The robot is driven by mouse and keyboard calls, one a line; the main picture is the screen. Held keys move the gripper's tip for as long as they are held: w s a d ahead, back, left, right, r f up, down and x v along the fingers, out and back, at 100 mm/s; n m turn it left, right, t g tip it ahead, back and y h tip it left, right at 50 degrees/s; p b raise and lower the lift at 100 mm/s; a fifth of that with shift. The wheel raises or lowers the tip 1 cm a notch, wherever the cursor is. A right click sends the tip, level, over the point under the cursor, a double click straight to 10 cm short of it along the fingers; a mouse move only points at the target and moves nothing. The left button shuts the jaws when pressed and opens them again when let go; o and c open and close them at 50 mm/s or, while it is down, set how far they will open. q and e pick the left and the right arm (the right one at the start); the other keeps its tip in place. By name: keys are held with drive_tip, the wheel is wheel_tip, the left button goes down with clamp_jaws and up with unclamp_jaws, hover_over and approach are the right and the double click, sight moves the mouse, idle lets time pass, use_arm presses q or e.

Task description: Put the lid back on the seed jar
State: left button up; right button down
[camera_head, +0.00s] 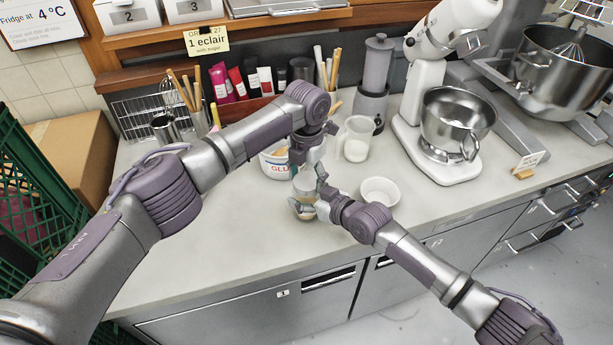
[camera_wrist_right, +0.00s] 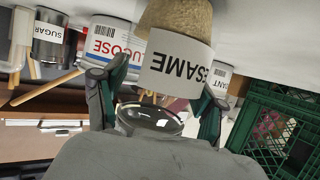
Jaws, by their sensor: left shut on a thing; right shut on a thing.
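The seed jar (camera_head: 303,211) is above the front part of the counter, with brown seeds in its lower part. In the right wrist view, which is upside down, the jar's white SESAME label (camera_wrist_right: 178,65) shows large and tilted. My right gripper (camera_head: 322,190) comes from the right and is shut on the jar, a finger on each side. My left gripper (camera_head: 305,165) points down from above and is shut over the jar's top. The lid is mostly hidden in its jaws, and I cannot tell whether it touches the jar.
A glucose tub (camera_head: 275,166) stands close behind the jar. A white bowl (camera_head: 380,191) is to its right and a jug (camera_head: 356,140) behind. A stand mixer (camera_head: 440,150) stands further right. The counter front at left (camera_head: 200,255) is clear. A green crate (camera_head: 35,190) is at far left.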

use_arm(q)
drive_tip(key=shift+m, duration=0.3)
drive_tip(key=o, duration=0.8)
drive_tip(key=shift+r, duration=2.25)
drive_tip(key=shift+c, duration=0.3)
